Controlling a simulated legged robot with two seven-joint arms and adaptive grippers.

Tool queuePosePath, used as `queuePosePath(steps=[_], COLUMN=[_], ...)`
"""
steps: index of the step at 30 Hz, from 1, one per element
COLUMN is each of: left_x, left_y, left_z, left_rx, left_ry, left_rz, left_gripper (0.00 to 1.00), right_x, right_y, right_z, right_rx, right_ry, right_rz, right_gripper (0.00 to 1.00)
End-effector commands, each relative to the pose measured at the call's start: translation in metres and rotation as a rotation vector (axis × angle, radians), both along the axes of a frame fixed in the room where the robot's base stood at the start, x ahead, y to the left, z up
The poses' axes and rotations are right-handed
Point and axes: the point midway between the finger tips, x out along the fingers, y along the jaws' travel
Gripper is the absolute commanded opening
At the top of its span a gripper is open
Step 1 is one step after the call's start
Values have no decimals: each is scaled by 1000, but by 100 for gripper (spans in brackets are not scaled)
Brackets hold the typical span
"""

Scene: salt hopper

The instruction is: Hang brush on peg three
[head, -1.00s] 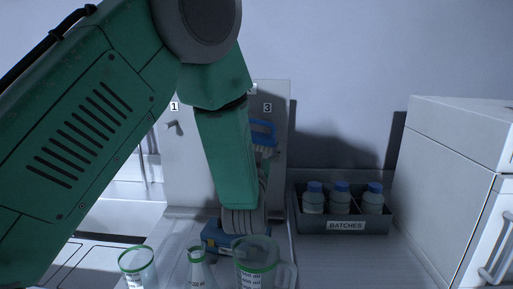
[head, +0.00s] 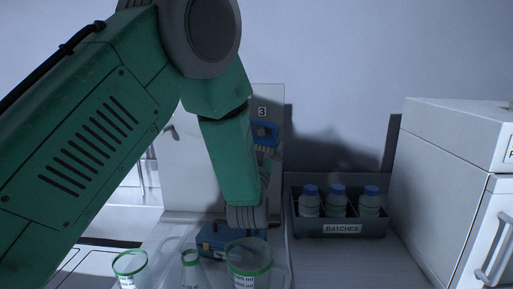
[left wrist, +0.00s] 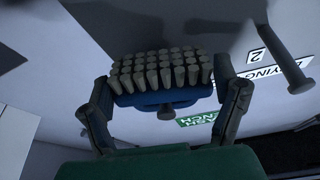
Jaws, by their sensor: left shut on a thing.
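The brush (head: 264,131), with a blue body and pale bristles, is against the white board (head: 190,190) just below label 3 (head: 262,112). My left gripper (head: 268,153) is shut on it from below. In the left wrist view, the fingers of the left gripper (left wrist: 165,85) grip both sides of the brush (left wrist: 155,97). A grey knob (left wrist: 168,111), apparently the end of peg three, shows at the blue body. I cannot tell whether it passes through the brush. Peg two (left wrist: 285,65) stands beside its label, clear of the gripper. My right gripper is not in view.
A dark tray (head: 342,229) marked BATCHES holds blue-capped bottles right of the board. Green-rimmed glassware (head: 248,265) and a blue box (head: 218,240) stand below my forearm. A white cabinet (head: 440,200) is at the right.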

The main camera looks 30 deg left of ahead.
Motion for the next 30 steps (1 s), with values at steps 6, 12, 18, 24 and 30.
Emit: queuePosePath(steps=[6,12,18,24,30], left_x=[0,0,0,-13,-42], left_y=[3,5,3,-4,-16], left_z=[-1,-2,-2,-8,-20], left_rx=[-4,-5,-4,-3,-4], left_ry=[-1,-1,1,4,5], left_rz=[-1,-1,-1,-1,-2], left_gripper=[33,100,100,100,100], right_x=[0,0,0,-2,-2], right_y=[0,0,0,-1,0], right_z=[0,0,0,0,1], right_rx=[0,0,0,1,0], right_ry=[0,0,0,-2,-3], right_rz=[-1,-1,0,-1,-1], right_gripper=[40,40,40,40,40])
